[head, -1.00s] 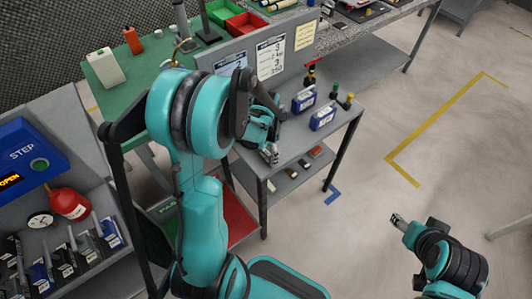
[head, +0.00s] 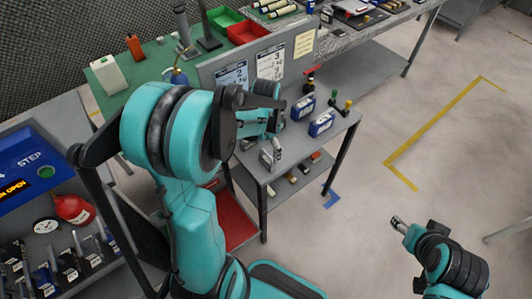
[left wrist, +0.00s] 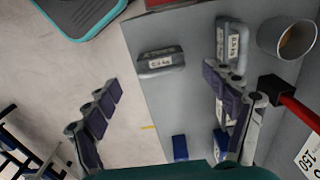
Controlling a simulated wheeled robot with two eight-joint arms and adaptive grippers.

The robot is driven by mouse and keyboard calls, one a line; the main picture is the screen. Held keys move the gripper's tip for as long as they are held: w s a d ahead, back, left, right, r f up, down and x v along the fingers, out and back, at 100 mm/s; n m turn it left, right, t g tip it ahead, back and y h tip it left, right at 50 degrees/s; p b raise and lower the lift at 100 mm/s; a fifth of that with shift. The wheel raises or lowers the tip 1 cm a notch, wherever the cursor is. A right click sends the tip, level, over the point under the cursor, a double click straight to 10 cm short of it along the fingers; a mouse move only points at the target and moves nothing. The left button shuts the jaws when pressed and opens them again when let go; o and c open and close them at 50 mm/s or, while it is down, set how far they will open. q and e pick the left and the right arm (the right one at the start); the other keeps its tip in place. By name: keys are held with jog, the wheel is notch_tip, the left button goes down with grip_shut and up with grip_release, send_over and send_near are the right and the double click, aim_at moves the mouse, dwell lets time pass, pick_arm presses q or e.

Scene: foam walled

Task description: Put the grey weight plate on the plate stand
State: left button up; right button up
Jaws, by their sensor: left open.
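A grey weight (left wrist: 162,60) with a white kg label lies on the grey table near its edge in the left wrist view. A second grey labelled weight (left wrist: 234,40) lies farther in, partly behind a finger. I cannot tell which is the task's plate, and I cannot pick out the plate stand for sure. My left gripper (head: 268,140) is open and empty above the grey table (head: 290,148); its spread fingers also show in the left wrist view (left wrist: 160,110), one over the floor side. My right gripper (head: 397,223) hangs over the floor, away from the table; its jaws are unclear.
Two blue labelled boxes (head: 312,114) and small dark posts (head: 341,107) stand on the table's right part. A grey cup (left wrist: 287,37) and a red-handled black tool (left wrist: 285,93) stand near the back panel (head: 288,58).

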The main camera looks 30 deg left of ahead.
aim_at(266, 155)
pick_arm(q)
notch_tip(266, 155, up, 5)
jog(key=shift+d+f+p, duration=0.1)
jog(key=shift+p, duration=0.45)
jog(key=s+d+r+n+t, duration=0.4)
jog(key=s+d+r+t, duration=0.3)
jog(key=s+d, duration=0.3)
jog(key=shift+s+r, duration=0.15)
jog(key=shift+r, duration=0.55)
jog(key=shift+d, duration=0.1)
